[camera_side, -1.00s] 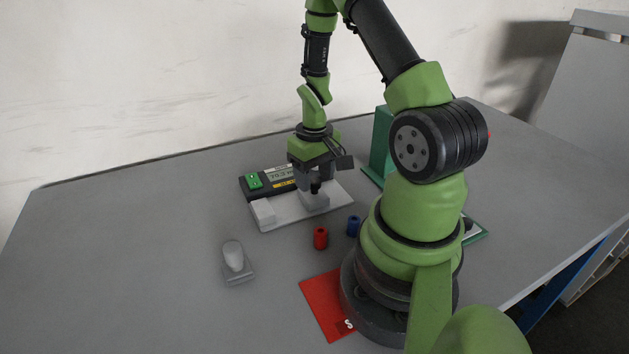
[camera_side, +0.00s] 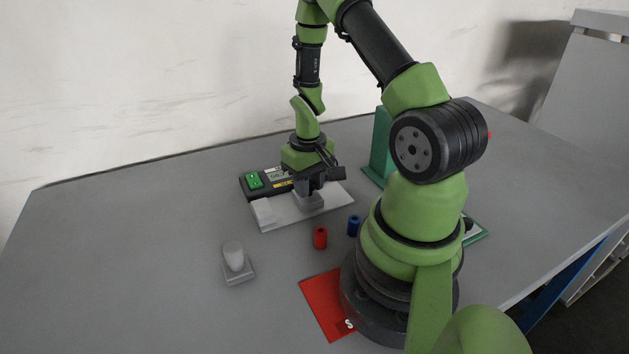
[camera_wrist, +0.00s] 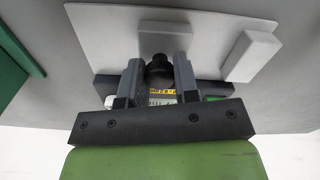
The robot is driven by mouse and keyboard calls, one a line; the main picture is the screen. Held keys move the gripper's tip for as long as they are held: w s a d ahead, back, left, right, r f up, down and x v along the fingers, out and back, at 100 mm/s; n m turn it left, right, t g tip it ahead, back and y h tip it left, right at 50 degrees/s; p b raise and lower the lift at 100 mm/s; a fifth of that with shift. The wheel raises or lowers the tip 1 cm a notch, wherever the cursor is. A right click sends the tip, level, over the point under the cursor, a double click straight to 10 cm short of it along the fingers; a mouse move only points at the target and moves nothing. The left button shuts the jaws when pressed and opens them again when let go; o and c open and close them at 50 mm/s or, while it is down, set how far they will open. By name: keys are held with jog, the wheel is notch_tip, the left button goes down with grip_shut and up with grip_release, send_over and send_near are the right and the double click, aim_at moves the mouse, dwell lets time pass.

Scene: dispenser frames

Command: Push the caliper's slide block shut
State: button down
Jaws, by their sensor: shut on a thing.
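The caliper lies near the back of the table, with a pale base plate (camera_side: 285,218) and a dark readout box (camera_side: 247,187) behind it. Its grey slide block (camera_side: 310,203) stands upright on the plate, and its dark knob (camera_wrist: 158,68) shows in the wrist view. A pale fixed block (camera_wrist: 250,53) is at one end of the plate, and a clear gap separates it from the slide block. My gripper (camera_side: 308,190) is down over the slide block and shut on the knob, with a finger on each side of it. The gripper hides the knob in the side view.
A red cylinder (camera_side: 320,238) and a blue cylinder (camera_side: 353,226) stand in front of the plate. A grey stand with a rounded pale top (camera_side: 233,257) is at front left. A red mat (camera_side: 325,310) lies by my base. A green upright (camera_side: 380,147) stands right of the caliper.

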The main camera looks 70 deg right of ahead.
jog(key=w+a, duration=0.4)
jog(key=shift+w+a, duration=0.15)
jog(key=shift+w, duration=0.05)
jog(key=c, duration=0.9)
grip_release()
jog(key=shift+o, duration=0.2)
notch_tip(320, 180, up, 10)
jog(key=s+a+r+t, duration=0.25)
jog(key=a+r, duration=0.45)
jog(key=r, duration=0.4)
jog(key=s+a+r+n+t+y, duration=0.2)
jog(key=s+a+r+t, duration=0.2)
jog(key=s+a+r, duration=0.3)
jog(key=shift+s+a+t, duration=0.35)
jog(key=shift+s, duration=0.25)
